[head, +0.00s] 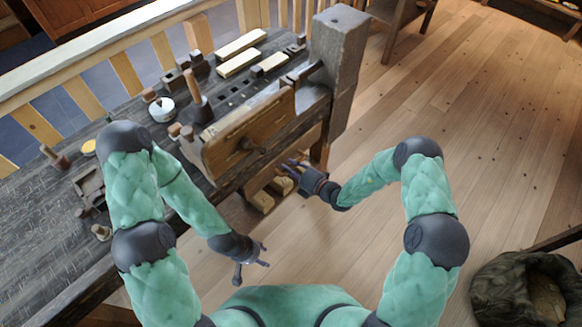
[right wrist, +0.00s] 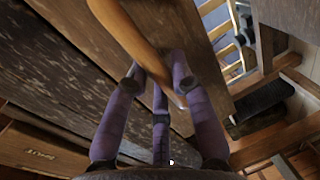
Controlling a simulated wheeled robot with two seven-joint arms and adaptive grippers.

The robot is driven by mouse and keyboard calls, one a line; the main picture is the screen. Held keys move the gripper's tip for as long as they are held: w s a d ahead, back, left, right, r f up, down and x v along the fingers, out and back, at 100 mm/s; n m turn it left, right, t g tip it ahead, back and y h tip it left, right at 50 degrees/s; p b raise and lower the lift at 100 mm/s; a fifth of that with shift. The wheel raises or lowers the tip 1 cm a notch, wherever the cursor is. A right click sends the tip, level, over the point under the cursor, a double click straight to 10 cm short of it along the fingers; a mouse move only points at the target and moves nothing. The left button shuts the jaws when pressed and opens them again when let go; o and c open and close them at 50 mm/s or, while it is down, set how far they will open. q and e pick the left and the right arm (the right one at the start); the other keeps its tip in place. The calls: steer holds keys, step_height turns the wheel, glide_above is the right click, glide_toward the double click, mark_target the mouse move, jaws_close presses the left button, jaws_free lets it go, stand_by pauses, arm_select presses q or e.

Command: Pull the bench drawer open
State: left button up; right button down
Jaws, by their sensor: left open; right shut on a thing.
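The dark wooden workbench (head: 50,215) fills the left of the head view. My right gripper (head: 296,176) is low at its front, below and right of the vise's wooden jaw (head: 235,140). In the right wrist view, my right gripper's purple fingers (right wrist: 158,88) are around a smooth, rounded wooden bar (right wrist: 128,38) against worn planks. I cannot tell whether this bar is the drawer's handle. The drawer itself cannot be made out clearly; the arm and bench partly hide that area. My left gripper (head: 253,262) is open and empty over the floor in front of the bench.
A white round container (head: 161,108), pale wood bars (head: 241,45) and several turned tools stand on the bench top. Light wood blocks (head: 262,201) show low by the right gripper. A dark sack (head: 515,290) lies at bottom right. The plank floor (head: 480,130) is mostly clear.

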steer(key=f+p+v, duration=0.2)
steer(key=p+v, duration=0.1)
steer(key=v, duration=0.7)
steer(key=f+p+v, duration=0.2)
steer(key=p+v, duration=0.1)
steer(key=v, duration=0.7)
steer(key=shift+s+d, duration=0.45)
steer(key=shift+f, duration=0.1)
steer(key=c, duration=1)
jaws_free()
steer(key=shift+c, duration=0.2)
steer(key=v, duration=1.2)
steer(key=shift+f, duration=0.1)
